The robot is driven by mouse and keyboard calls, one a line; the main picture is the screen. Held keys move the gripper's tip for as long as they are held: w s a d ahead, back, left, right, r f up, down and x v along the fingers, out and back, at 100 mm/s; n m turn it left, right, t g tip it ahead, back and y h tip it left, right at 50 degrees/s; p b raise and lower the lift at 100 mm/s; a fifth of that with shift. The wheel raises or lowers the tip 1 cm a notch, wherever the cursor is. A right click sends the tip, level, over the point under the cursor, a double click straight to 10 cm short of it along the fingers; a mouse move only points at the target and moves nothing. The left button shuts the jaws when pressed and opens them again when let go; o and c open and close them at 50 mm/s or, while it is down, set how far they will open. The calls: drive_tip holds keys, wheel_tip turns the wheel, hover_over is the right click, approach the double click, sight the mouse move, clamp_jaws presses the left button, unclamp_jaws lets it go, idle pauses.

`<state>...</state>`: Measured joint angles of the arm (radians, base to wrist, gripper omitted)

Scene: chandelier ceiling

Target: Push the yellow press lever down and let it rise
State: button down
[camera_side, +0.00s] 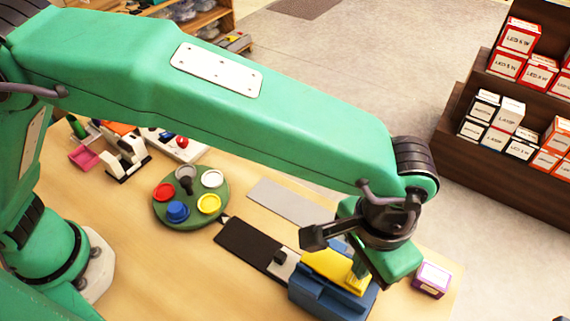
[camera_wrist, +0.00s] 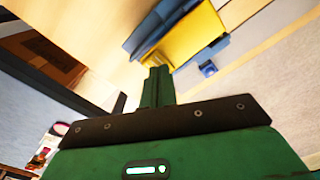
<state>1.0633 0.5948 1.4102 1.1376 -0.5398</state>
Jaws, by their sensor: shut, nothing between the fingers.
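The yellow press lever (camera_side: 329,264) sits on top of a blue press body (camera_side: 322,297) near the table's front right. In the wrist view the yellow lever (camera_wrist: 198,38) shows just beyond my fingertips, with blue parts around it. My gripper (camera_side: 357,270) points down at the lever, its green fingers over the yellow part. In the wrist view my gripper (camera_wrist: 157,74) is shut with its fingers together and empty. I cannot tell whether the fingertips touch the lever. My wrist hides part of the press in the side view.
A black slab (camera_side: 245,242) and a grey plate (camera_side: 285,201) lie beside the press. A purple box (camera_side: 432,279) stands to its right. A green round tray (camera_side: 190,218) with coloured cups is further left. Shelves of boxes (camera_side: 518,37) stand beyond the table.

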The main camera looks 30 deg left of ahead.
drive_tip(key=shift+d+r, duration=0.15)
drive_tip(key=shift+r, duration=2.3)
drive_tip(key=shift+w+a+r, duration=0.2)
drive_tip(key=shift+a, duration=0.05)
drive_tip(key=w+a+r+n+t, duration=0.1)
drive_tip(key=w+a+r, duration=0.15)
drive_tip(key=a, duration=0.55)
drive_tip(key=w+a+r+n+h, duration=0.15)
drive_tip(key=a+r, duration=0.25)
drive_tip(key=a, duration=0.5)
drive_tip(key=w+a+r+t, duration=0.1)
drive_tip(key=w+a+r, duration=0.2)
drive_tip(key=a, duration=0.5)
drive_tip(key=s+a+f+n+t, duration=0.1)
drive_tip(key=s+a, duration=0.4)
drive_tip(key=a, duration=0.5)
drive_tip(key=s+a+f+n+t+y, duration=0.1)
drive_tip(key=s+a+f+n+t, duration=0.1)
drive_tip(key=s+a, duration=0.4)
drive_tip(key=shift+a+f+t, duration=0.3)
drive_tip(key=shift+a+f, duration=0.05)
drive_tip(key=shift+a, duration=2.45)
